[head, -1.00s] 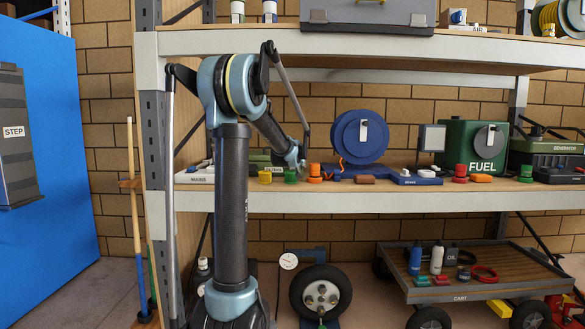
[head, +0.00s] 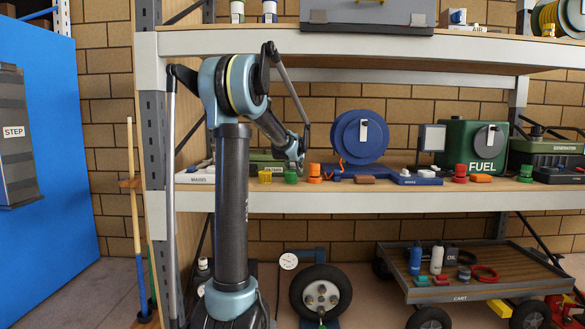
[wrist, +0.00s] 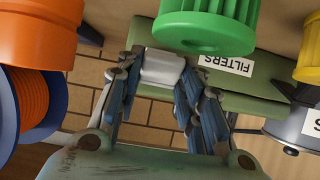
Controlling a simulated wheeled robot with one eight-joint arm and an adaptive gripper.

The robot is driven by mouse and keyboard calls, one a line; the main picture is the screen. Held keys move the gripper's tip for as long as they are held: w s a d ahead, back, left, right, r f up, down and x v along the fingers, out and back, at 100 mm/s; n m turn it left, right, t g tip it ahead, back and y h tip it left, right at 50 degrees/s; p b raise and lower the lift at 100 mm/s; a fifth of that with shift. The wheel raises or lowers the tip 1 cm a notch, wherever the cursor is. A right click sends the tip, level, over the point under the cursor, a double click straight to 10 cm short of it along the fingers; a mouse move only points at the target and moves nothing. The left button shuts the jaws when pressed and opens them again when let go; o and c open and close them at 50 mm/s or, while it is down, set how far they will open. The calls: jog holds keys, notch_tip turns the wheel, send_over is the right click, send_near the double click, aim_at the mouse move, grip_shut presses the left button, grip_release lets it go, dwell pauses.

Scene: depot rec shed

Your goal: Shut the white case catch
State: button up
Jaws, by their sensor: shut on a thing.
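The white case catch (wrist: 163,67) is a small pale block on the front of the green FILTERS case (wrist: 235,103). In the wrist view my gripper (wrist: 160,88) has its blue-grey fingers on either side of the catch and is shut on it. In the head view my gripper (head: 297,166) is at the right end of the green case (head: 262,157) on the middle shelf. The catch is hidden there behind my gripper and arm. I cannot tell whether the catch is latched.
A green knob (wrist: 205,22) is close beside the catch. An orange knob (wrist: 38,30), a blue reel (wrist: 22,118) and a yellow knob (wrist: 308,40) flank it. In the head view the shelf (head: 400,200) has several knobs along its front, and a green FUEL can (head: 462,146) to the right.

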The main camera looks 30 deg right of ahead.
jog(key=shift+w+d+r+g+y, duration=0.25)
jog(key=shift+w+r+g+y, duration=0.35)
jog(key=shift+g, duration=0.4)
jog(key=shift+w+d+r+g+y, duration=0.25)
jog(key=shift+w+r+g+y, duration=0.15)
jog(key=shift+g+y, duration=0.45)
jog(key=o, duration=1.1)
jog(key=shift+g, duration=0.25)
jog(key=shift+c, duration=0.2)
jog(key=v, duration=1.2)
jog(key=shift+a, duration=0.15)
